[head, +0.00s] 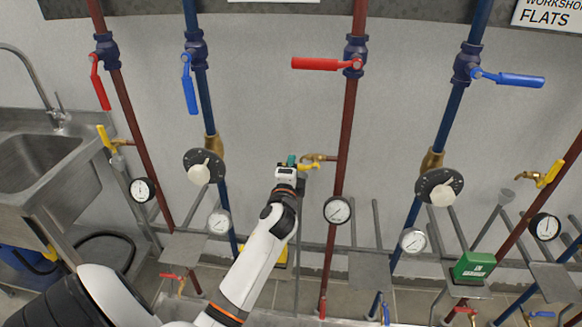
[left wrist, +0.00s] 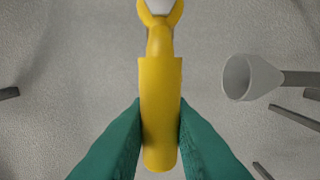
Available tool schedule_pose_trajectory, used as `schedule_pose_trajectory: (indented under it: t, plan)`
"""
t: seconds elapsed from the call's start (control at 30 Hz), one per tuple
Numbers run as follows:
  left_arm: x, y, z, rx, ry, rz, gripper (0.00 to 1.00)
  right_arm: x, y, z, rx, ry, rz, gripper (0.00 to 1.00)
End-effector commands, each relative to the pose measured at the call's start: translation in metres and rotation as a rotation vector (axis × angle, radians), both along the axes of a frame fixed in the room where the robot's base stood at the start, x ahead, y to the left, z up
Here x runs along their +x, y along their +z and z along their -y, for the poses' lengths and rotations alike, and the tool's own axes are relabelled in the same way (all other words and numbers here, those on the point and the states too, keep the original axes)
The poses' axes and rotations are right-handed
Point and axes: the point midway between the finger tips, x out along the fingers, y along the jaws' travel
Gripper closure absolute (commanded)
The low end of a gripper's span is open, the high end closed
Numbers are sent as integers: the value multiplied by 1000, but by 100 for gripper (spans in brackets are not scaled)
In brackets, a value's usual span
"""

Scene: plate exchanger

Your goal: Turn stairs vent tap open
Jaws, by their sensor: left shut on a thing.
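My left gripper (head: 293,161) is at a small brass tap with a yellow lever (head: 312,157) on the middle red pipe. In the left wrist view the yellow lever (left wrist: 160,110) lies between the green fingertips (left wrist: 160,145), which are shut on it. In the head view the gripper covers part of the lever. No readable label near this tap names it as the stairs vent. My right gripper is not in view.
Other yellow-levered taps sit on the left pipe (head: 104,138) and right pipe (head: 550,174). A red valve lever (head: 318,64) sticks out left above my gripper. Gauges (head: 337,210) and a green box (head: 474,267) are lower. A grey funnel (left wrist: 250,77) stands right of the lever.

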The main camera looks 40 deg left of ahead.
Motion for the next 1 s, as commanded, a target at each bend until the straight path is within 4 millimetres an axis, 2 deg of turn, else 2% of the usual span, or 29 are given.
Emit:
schedule_pose_trajectory:
  t: [0.47, 0.5, 0.6, 0.87, 1.0]
  plan:
    - [0, -4, 0, -16, 0, 2, 100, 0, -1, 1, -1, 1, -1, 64]
    - [0, -4, 0, -16, 1, 1, 75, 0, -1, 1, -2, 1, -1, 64]
    - [0, -3, 0, -14, 0, 3, 59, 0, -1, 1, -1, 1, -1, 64]
    - [0, -2, 0, -11, 0, 5, 59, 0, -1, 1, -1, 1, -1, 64]
    - [-8, -2, 5, -10, -1, 4, 59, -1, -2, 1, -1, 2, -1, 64]
